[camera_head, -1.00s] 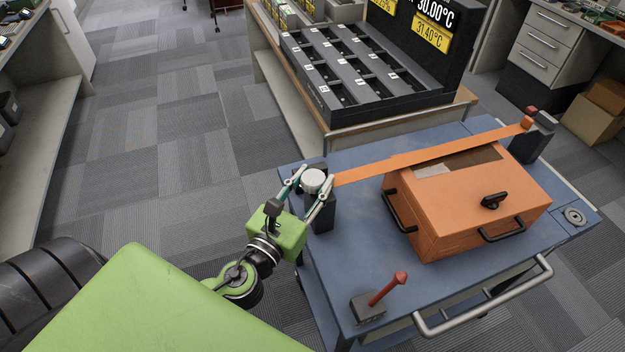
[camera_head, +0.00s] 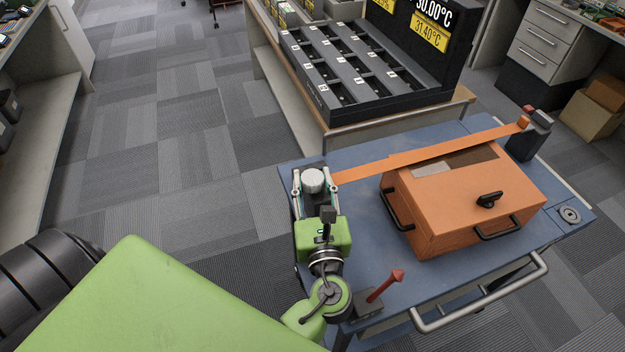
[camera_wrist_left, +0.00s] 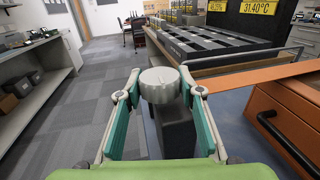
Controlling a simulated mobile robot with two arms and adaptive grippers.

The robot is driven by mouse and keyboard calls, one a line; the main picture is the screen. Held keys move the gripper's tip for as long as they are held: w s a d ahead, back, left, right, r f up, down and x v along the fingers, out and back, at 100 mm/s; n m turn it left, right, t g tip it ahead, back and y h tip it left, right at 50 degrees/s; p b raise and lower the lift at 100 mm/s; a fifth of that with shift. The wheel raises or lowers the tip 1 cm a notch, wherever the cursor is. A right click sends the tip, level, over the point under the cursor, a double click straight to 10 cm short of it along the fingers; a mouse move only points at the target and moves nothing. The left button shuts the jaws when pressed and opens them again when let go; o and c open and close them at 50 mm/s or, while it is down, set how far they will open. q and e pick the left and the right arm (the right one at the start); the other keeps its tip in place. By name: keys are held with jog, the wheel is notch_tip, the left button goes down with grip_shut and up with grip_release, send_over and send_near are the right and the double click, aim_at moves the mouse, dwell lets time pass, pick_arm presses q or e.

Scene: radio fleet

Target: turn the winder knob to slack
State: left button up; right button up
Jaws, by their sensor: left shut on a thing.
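The white winder knob (camera_head: 312,180) tops a dark post at the left end of the blue cart. It also shows in the left wrist view (camera_wrist_left: 160,84), with the dark post (camera_wrist_left: 174,130) below it. My left gripper (camera_head: 313,184) is shut on the knob, one finger on each side. An orange strap (camera_head: 420,156) runs from the winder over an orange case (camera_head: 470,205) to a dark post (camera_head: 527,138) at the cart's far right. My right gripper is not in view.
The blue cart top (camera_head: 365,225) carries a red lever (camera_head: 385,285) on a dark block near the front, close to my left arm. A metal handle (camera_head: 485,300) runs along the front edge. A black slotted rack (camera_head: 365,75) stands on a bench behind.

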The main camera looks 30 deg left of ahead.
pick_arm(q)
jog(key=shift+n+g+y, duration=0.3)
jog(key=o, duration=1.1)
jog(key=v, duration=1.2)
